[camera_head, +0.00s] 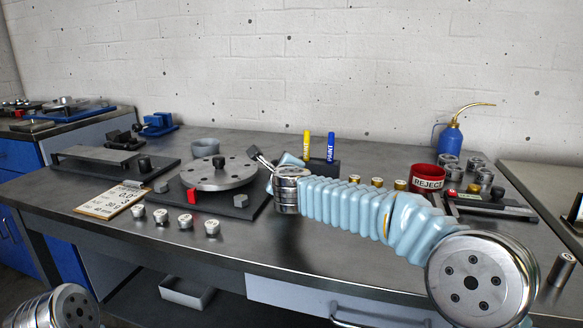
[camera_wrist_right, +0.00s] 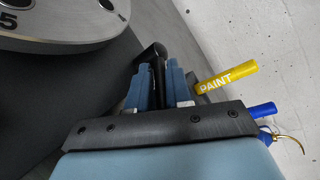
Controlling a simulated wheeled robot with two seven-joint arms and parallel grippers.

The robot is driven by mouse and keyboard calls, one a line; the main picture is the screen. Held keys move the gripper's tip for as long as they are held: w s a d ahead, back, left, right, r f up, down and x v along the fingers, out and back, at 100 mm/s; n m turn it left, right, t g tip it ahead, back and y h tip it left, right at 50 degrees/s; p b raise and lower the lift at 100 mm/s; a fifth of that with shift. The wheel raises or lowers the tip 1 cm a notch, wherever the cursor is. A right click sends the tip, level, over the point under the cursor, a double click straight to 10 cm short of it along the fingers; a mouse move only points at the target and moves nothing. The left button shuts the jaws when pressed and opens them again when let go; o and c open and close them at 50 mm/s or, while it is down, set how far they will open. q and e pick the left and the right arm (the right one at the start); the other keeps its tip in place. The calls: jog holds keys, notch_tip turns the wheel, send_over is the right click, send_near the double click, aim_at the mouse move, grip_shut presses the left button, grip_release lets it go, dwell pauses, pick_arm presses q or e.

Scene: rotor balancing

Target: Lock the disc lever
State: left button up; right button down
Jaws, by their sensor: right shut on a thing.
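The rotor disc (camera_head: 218,173) is a grey metal disc with holes, lying flat on a dark base plate (camera_head: 236,207). Its edge with a "5" mark also shows in the right wrist view (camera_wrist_right: 65,25). My right gripper (camera_wrist_right: 160,85) is at the disc's right side, its blue fingers shut on the black disc lever (camera_wrist_right: 152,52). The lever's rounded end sticks out past the fingers, and its lower part is hidden by them. In the head view my right arm covers the plate's right end. My left gripper is out of view; only part of my left arm shows at the bottom left.
A red block (camera_head: 193,196) is on the base plate. Several small weights (camera_head: 186,222) stand in front, with a readout card (camera_head: 112,200) to the left. Yellow (camera_head: 307,145) and blue (camera_head: 331,147) paint markers stand behind my arm. A red reject cup (camera_head: 427,178) is to the right.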

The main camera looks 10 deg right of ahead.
jog(key=shift+a+f+m+h, duration=0.25)
jog(key=shift+m+h, duration=0.25)
jog(key=shift+h, duration=0.3)
jog(key=shift+f+p, duration=0.1)
jog(key=shift+p, duration=0.2)
jog(key=shift+m, duration=0.3)
jog(key=c, duration=1.1)
grip_release()
jog(key=shift+s, duration=0.1)
jog(key=shift+h, duration=0.3)
jog(key=v, duration=0.4)
jog(key=b+v, duration=0.1)
jog(key=v, duration=0.9)
jog(key=shift+r+b, duration=0.3)
jog(key=shift+b, duration=0.05)
